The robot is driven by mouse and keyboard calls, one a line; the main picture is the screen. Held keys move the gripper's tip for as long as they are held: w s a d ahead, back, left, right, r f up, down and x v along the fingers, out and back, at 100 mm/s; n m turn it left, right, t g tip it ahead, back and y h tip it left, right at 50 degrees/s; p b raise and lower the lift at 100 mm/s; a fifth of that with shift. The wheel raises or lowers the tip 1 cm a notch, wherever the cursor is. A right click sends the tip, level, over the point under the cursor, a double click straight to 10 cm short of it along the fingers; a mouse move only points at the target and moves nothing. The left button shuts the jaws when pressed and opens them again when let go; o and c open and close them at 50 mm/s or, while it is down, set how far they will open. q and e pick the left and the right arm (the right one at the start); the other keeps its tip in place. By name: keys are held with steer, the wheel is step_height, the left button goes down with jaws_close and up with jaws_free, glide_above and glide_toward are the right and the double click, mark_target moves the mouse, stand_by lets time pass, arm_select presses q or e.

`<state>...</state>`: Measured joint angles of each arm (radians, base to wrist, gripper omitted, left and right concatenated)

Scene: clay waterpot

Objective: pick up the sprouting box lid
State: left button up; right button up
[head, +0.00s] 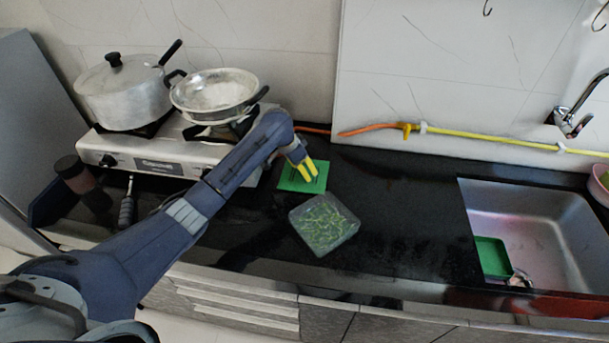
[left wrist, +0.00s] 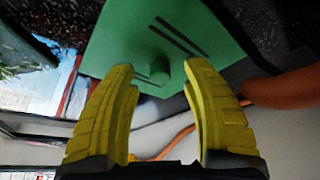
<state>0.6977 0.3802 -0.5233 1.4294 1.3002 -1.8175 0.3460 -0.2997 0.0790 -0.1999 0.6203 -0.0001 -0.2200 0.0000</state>
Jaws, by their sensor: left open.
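The sprouting box lid is a flat green square (head: 289,184) on the dark counter, just right of the stove in the head view. In the left wrist view the green lid (left wrist: 125,35) fills the upper middle, with dark slots and a small green knob (left wrist: 163,71). My left gripper (head: 308,171) has yellow fingers and is over the lid. In the left wrist view its fingers (left wrist: 160,72) are apart, with the knob showing between their tips. Whether they touch the lid is unclear. My right gripper is not in view.
A clear box of green sprouts (head: 324,223) stands in front of the lid. A stove (head: 152,159) with a lidded pot (head: 122,92) and a pan (head: 214,92) is at left. A sink (head: 540,225) holding a green tray (head: 492,257) is at right. The counter between is clear.

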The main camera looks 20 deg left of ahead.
arm_select(q)
steer(key=shift+w+d+f, duration=0.15)
steer(key=shift+f, duration=0.35)
jaws_close()
